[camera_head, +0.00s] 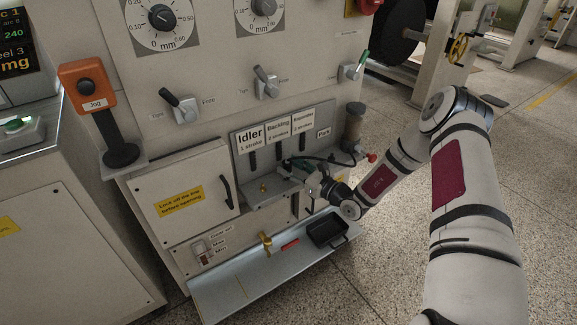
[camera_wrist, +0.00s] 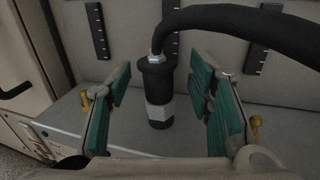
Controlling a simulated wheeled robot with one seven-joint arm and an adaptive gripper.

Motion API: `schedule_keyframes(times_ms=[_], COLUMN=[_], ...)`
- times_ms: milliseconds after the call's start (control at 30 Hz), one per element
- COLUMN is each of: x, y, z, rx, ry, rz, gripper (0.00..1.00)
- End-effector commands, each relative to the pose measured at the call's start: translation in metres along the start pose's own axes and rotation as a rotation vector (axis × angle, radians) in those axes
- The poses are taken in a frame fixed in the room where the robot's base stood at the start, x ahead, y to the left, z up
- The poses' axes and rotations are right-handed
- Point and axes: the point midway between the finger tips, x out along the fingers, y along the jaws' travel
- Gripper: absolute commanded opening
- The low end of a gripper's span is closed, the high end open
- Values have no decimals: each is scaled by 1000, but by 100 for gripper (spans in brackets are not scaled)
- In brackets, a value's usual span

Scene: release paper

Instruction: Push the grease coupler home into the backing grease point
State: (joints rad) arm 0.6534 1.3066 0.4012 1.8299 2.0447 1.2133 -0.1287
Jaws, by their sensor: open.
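The grease coupler (camera_wrist: 155,88), a black cylinder with a light grey band, stands upright on the grey ledge (camera_wrist: 190,135) in the wrist view. A black hose (camera_wrist: 235,18) runs from its top to the right. In the head view my gripper (camera_head: 300,178) is at the ledge below the Backing label (camera_head: 278,130). The coupler is in line with the middle scale. The backing grease point is hidden under it, so its seating depth cannot be told.
Brass grease points flank the coupler, left (camera_wrist: 86,101) and right (camera_wrist: 255,125). A sloping metal tray (camera_head: 225,295) below holds a black bin (camera_head: 328,232), a red item and a brass piece. A cabinet door (camera_head: 185,190) is left; a grease reservoir (camera_head: 354,125) is right.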

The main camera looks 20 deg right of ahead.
Motion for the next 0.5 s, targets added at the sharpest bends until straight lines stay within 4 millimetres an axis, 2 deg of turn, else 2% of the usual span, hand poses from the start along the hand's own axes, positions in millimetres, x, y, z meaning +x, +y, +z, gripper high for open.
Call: schedule_keyframes(times_ms=[300,500], x=[-65,-94], y=[-2,-2], z=[-1,0], rx=[2,0], ry=[3,2], rz=[-5,-4], gripper=[48,48])
